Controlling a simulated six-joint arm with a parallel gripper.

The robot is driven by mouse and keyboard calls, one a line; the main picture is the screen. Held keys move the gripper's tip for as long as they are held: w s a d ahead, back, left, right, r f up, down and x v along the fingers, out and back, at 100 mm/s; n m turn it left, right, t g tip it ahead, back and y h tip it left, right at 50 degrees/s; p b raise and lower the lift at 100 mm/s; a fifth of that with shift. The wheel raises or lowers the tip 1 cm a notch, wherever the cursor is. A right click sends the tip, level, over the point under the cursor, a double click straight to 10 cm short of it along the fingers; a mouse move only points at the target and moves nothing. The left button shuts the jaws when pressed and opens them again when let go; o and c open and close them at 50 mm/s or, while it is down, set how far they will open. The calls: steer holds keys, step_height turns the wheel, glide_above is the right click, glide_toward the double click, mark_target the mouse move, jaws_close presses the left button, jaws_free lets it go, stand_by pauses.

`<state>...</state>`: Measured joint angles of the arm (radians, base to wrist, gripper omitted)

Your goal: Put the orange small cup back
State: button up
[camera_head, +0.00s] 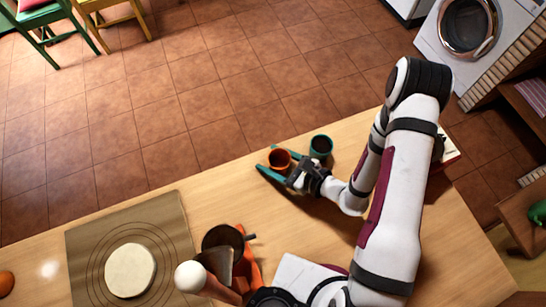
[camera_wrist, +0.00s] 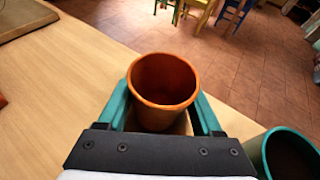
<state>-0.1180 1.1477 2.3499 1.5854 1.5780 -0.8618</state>
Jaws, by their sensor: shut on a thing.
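The small orange cup (camera_head: 279,159) is near the far edge of the wooden counter, between the teal fingers of my gripper (camera_head: 278,161). In the wrist view the orange cup (camera_wrist: 163,88) stands upright, its open rim facing the camera, with a teal finger of my gripper (camera_wrist: 163,110) on each side. My gripper is shut on the cup. The cup's lower part is partly hidden by the gripper, and I cannot tell whether its base touches the counter.
A teal cup (camera_head: 321,147) stands just right of the orange cup; it also shows in the wrist view (camera_wrist: 288,155). A mat (camera_head: 85,245) with a pale dough disc (camera_head: 130,270) lies at left. A dark round pot-like thing (camera_head: 222,237) is at front.

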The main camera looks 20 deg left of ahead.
steer(key=o, duration=1.4)
steer(key=shift+f, duration=0.15)
steer(key=v, duration=1.2)
steer(key=s+r+n+g+h, duration=0.2)
steer(key=s+r+n+g, duration=0.4)
steer(key=r+n, duration=0.5)
steer(key=s+d+r+n+h, duration=0.1)
steer(key=d+r+h, duration=0.1)
steer(key=h, duration=0.1)
steer(key=s+d+r+n+t+h, duration=0.1)
steer(key=s+d+r+h, duration=0.1)
steer(key=d+h, duration=0.1)
steer(key=s+d+r+n+t+h, duration=0.1)
steer(key=s+d+r+h, duration=0.1)
steer(key=d+h, duration=0.1)
steer(key=shift+d+r+n, duration=0.25)
steer(key=shift+r+n, duration=0.15)
